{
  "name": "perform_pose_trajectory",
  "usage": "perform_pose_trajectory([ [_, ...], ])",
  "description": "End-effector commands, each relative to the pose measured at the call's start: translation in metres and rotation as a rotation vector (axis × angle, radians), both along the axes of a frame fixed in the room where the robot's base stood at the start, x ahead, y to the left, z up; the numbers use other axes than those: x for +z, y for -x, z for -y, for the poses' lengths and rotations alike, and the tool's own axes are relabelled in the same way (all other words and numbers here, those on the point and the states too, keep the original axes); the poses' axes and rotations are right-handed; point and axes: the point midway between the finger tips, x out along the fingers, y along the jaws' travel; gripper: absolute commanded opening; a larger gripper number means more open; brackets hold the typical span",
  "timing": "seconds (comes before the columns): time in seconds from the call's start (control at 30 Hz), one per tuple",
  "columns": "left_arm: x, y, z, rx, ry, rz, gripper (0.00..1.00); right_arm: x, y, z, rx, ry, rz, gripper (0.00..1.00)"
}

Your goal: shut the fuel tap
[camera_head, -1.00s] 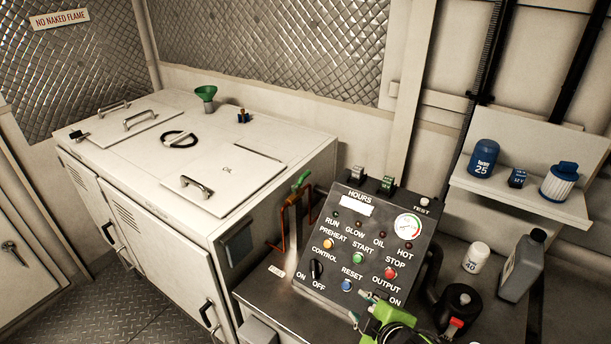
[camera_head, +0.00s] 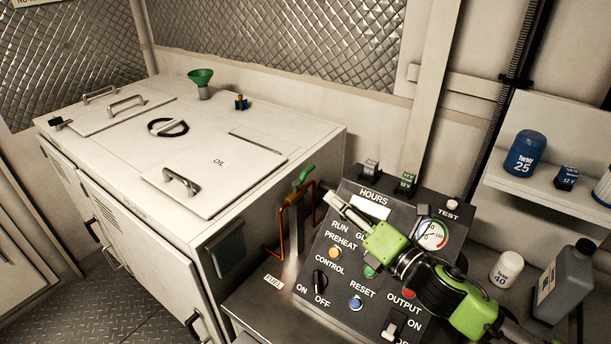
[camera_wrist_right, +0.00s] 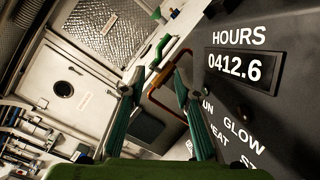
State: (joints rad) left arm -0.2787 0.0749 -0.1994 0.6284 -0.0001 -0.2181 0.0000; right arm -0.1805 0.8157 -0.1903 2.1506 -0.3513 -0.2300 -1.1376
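The fuel tap has a green handle (camera_head: 303,177) above a bent copper pipe (camera_head: 283,228), between the white cabinet and the control panel. A "FUEL" label (camera_head: 274,282) is below it. My right gripper (camera_head: 335,204) is in front of the panel's upper left, to the right of the tap and apart from its handle. In the right wrist view my two fingers (camera_wrist_right: 158,76) stand apart with nothing held. The green handle (camera_wrist_right: 163,46) and copper pipe (camera_wrist_right: 156,88) show beyond the fingertips. My left gripper is not in view.
The sloped control panel (camera_head: 333,295) with buttons and a gauge is under my right arm. The white cabinet (camera_head: 150,225) stands left, with a green funnel (camera_head: 201,80) on top. A grey bottle (camera_head: 566,283) and white jar (camera_head: 506,269) stand right of the panel.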

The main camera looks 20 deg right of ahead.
Motion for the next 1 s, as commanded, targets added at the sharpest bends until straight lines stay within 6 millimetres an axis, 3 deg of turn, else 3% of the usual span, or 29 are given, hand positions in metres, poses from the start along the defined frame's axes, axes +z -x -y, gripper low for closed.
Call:
perform_pose_trajectory([
  [0.13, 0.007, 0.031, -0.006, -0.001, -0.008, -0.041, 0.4, 0.005, -0.017, -0.005, -0.003, -0.004, 0.002, 0.29],
  [0.27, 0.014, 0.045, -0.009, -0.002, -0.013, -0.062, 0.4, 0.005, -0.036, -0.011, -0.003, -0.006, 0.001, 0.29],
  [0.37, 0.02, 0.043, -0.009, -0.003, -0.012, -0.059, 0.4, 0.006, -0.052, -0.018, -0.002, -0.005, 0.001, 0.29],
  [0.67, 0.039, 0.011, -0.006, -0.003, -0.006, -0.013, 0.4, 0.005, -0.102, -0.035, -0.002, -0.005, 0.0, 0.29],
  [1.0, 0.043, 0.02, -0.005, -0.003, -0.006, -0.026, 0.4, 0.001, -0.125, -0.043, -0.001, -0.003, -0.002, 0.29],
])
